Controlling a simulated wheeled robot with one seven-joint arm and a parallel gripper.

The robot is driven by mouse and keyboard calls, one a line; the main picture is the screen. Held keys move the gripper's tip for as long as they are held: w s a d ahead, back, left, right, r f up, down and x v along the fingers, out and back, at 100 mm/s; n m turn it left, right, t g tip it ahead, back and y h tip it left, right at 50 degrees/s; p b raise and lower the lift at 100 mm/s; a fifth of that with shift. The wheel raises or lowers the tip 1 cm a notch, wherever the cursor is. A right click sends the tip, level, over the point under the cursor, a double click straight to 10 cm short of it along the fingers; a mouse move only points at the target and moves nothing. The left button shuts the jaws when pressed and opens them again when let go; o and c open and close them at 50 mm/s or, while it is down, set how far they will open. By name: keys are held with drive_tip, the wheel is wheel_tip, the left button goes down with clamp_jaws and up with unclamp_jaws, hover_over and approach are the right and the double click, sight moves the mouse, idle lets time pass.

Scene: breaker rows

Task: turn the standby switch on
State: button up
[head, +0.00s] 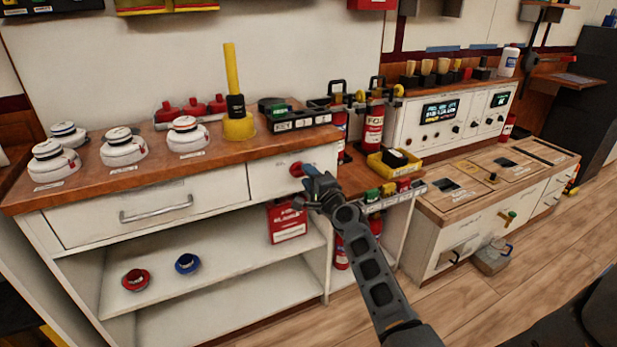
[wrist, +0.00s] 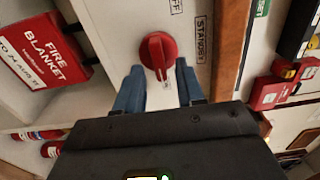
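The standby switch is a red rotary knob (wrist: 158,52) on a white panel. A "STANDBY" label (wrist: 201,38) is beside it on the right, and an "OFF" label (wrist: 175,6) is at the top in the wrist view. The knob's raised grip bar points down toward my gripper in that view. My gripper (wrist: 157,72) is open, with one blue finger on each side of the bar and gaps visible. Whether the fingers reach the panel, I cannot tell. In the head view the red knob (head: 296,169) shows at the cabinet front, partly hidden behind my gripper (head: 316,181).
A wooden counter (head: 95,187) lies just above the switch panel. A red fire blanket box (head: 287,222) stands on the shelf below left. Fire extinguishers (head: 373,128) and a yellow tray (head: 394,163) are to the right. The floor (head: 480,320) in front is clear.

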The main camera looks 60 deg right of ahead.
drive_tip(key=v, duration=0.7)
drive_tip(key=shift+s+a, duration=0.1)
idle(0.4)
drive_tip(key=s+a+f+n+y+p, duration=0.1)
drive_tip(key=s+a+n+y+p, duration=0.1)
drive_tip(key=s+a+n, duration=0.65)
drive_tip(key=s+a+f+n+y+p, duration=0.1)
drive_tip(key=s+a+n+y+p, duration=0.15)
drive_tip(key=a, duration=1.05)
drive_tip(key=s+a+r+n+y+p, duration=0.4)
drive_tip(key=s+a+r+n+y, duration=0.2)
drive_tip(key=s+a+r+n, duration=0.8)
drive_tip(key=s+a+r, duration=0.1)
drive_tip(key=s+a, duration=0.2)
drive_tip(key=a, duration=0.1)
drive_tip(key=shift+s+r, duration=0.15)
drive_tip(key=shift+r, duration=0.15)
